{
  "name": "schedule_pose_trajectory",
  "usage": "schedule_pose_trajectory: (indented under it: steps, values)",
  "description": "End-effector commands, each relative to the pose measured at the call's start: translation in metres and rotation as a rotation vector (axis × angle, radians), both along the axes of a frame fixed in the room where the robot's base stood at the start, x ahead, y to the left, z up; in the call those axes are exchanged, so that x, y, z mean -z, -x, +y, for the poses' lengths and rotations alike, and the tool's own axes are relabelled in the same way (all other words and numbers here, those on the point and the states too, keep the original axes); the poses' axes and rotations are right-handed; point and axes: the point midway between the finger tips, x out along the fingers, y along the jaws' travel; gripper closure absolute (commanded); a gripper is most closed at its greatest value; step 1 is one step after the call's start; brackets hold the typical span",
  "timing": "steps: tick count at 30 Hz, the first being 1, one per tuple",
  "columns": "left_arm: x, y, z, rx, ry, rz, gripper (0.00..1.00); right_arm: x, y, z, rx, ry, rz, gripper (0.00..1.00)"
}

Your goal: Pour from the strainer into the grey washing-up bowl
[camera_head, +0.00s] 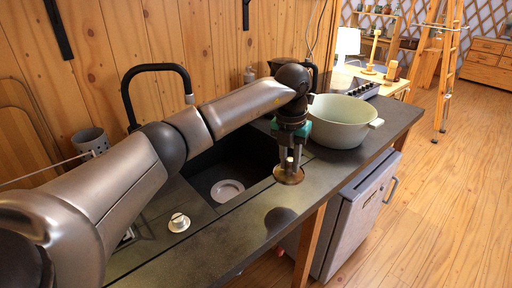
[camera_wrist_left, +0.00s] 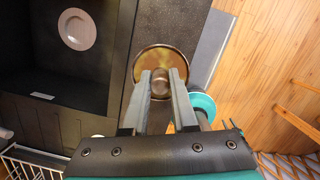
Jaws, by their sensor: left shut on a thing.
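A wide pale grey-green bowl (camera_head: 342,118) with side handles stands on the dark counter, just right of my left gripper. My left gripper (camera_head: 289,160) points down near the counter's front edge. Its fingers are shut on the small knob of a round brass-coloured piece (camera_head: 289,176). In the left wrist view this piece (camera_wrist_left: 160,63) shows as a shiny disc beyond the fingertips (camera_wrist_left: 161,88). I cannot tell whether it is the strainer or a lid, nor whether it touches the counter. No other strainer can be made out. My right gripper is not in view.
A dark sink (camera_head: 245,160) with a pale round plate (camera_head: 228,190) in it lies left of the gripper. A white knobbed piece (camera_head: 179,222) and a grey perforated holder (camera_head: 90,140) are further left. The front counter strip (camera_head: 235,245) is mostly clear.

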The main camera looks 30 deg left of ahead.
Motion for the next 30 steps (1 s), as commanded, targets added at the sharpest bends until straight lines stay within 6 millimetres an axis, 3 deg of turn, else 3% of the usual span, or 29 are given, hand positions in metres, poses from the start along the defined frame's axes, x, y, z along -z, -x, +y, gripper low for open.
schedule_pose_trajectory:
  steps: [1, 6, 20, 30]
  values:
    - [0.006, 0.003, -0.014, 0.088, 0.000, 0.003, 1.00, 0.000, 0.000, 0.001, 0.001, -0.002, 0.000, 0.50]
    - [0.020, 0.016, -0.040, 0.361, 0.000, 0.008, 1.00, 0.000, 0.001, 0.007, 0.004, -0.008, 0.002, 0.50]
    - [0.059, 0.063, -0.082, 1.148, -0.001, 0.010, 1.00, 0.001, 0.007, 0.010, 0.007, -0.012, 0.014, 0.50]
    - [0.085, 0.107, -0.113, 1.758, 0.000, 0.009, 1.00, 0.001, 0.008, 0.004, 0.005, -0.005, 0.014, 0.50]
